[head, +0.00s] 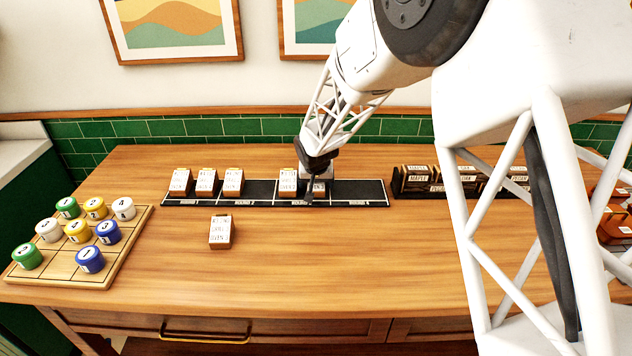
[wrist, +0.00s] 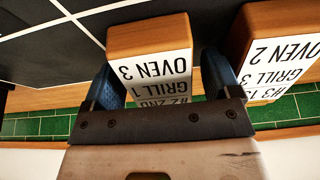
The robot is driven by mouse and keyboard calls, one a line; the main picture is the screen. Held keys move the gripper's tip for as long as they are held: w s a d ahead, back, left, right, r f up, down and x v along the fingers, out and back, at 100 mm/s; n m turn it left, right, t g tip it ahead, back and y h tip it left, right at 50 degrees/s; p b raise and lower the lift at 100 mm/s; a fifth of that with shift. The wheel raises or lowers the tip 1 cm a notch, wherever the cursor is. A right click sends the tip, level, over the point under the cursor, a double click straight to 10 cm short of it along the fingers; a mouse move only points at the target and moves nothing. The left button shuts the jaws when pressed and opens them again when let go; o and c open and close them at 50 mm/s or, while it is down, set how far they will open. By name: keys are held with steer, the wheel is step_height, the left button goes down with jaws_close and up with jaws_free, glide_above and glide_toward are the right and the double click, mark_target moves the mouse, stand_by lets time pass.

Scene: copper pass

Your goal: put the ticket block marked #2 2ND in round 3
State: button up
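The ticket block marked #2 2ND (wrist: 150,80) also reads OVEN 3 and GRILL 1 in the wrist view, upside down. In the head view that block (head: 319,189) is partly hidden behind my gripper (head: 310,172). It is at the right part of the round 3 section of the black rack (head: 362,192), level with its neighbour. In the wrist view my gripper (wrist: 160,75) has one finger on each side of the block. The left finger lies against or overlaps the block's edge, and a narrow gap shows beside the right finger.
Another block (head: 288,183), reading OVEN 2, GRILL 3, stands close on the left in round 3. Three blocks (head: 206,182) stand further left. A loose block (head: 220,232) lies in front. A board with coloured tokens (head: 137,232) is at left; a dark holder (head: 402,187) is at right. Round 4 looks empty.

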mark_target(316, 191)
steer(key=shift+r, duration=0.1)
steer(key=v, duration=1.2)
stand_by(1.0)
steer(key=s+d+r, duration=0.5)
steer(key=s+d, duration=0.1)
steer(key=s, duration=0.4)
steer(key=s+d+r, duration=0.6)
steer(key=s, duration=0.3)
steer(key=s+d+g, duration=0.1)
steer(key=s+d, duration=0.2)
steer(key=s, duration=0.9)
steer(key=s+d, duration=0.3)
steer(key=s, duration=0.8)
steer(key=shift+s+d+g, duration=0.35)
steer(key=shift+g, duration=0.05)
